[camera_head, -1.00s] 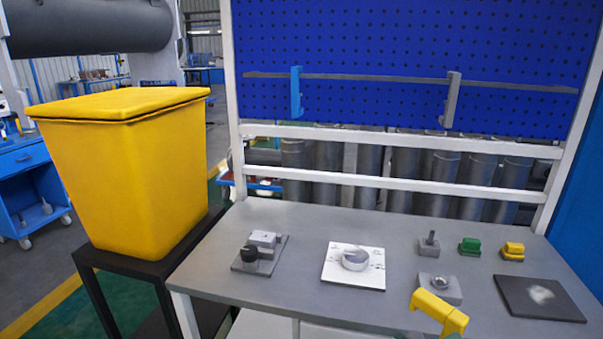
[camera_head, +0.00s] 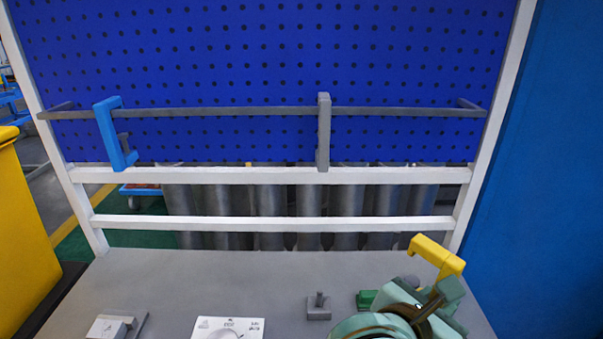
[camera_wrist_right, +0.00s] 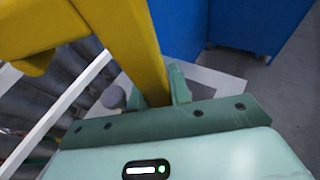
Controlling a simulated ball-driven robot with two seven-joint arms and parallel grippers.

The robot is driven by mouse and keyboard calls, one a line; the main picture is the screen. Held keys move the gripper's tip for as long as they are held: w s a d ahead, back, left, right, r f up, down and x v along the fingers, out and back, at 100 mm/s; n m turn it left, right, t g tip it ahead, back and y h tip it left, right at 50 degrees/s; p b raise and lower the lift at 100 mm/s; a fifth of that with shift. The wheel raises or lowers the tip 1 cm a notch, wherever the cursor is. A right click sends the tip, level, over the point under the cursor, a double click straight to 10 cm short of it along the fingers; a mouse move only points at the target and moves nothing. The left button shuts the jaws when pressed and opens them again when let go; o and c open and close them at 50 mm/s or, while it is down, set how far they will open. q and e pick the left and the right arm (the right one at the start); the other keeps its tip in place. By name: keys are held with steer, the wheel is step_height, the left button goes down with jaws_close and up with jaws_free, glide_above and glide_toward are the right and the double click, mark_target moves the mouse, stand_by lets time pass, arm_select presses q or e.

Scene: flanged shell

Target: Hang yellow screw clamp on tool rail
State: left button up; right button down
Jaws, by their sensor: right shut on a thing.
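The yellow screw clamp (camera_head: 436,252) is held by my right gripper (camera_head: 433,296) at the lower right of the head view, above the bench. In the right wrist view the yellow clamp (camera_wrist_right: 142,50) runs up from between the jaws of my right gripper (camera_wrist_right: 158,90), with an arm reaching to the upper left. The tool rail (camera_head: 225,112) runs across the blue pegboard. A blue clamp (camera_head: 112,135) hangs at its left and a grey clamp (camera_head: 324,132) near its middle. The rail right of the grey clamp is bare. My left gripper is not in view.
The grey bench (camera_head: 150,278) carries a white plate (camera_head: 228,328), a grey block with a post (camera_head: 318,307), a green block (camera_head: 367,299) and a fixture (camera_head: 118,326) at the left. White frame bars (camera_head: 270,175) cross below the pegboard. A yellow bin (camera_head: 22,235) stands left.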

step_height(320, 180, up, 33)
steer(key=p, duration=2.8)
steer(key=shift+s, duration=0.25)
steer(key=shift+d+f, duration=0.15)
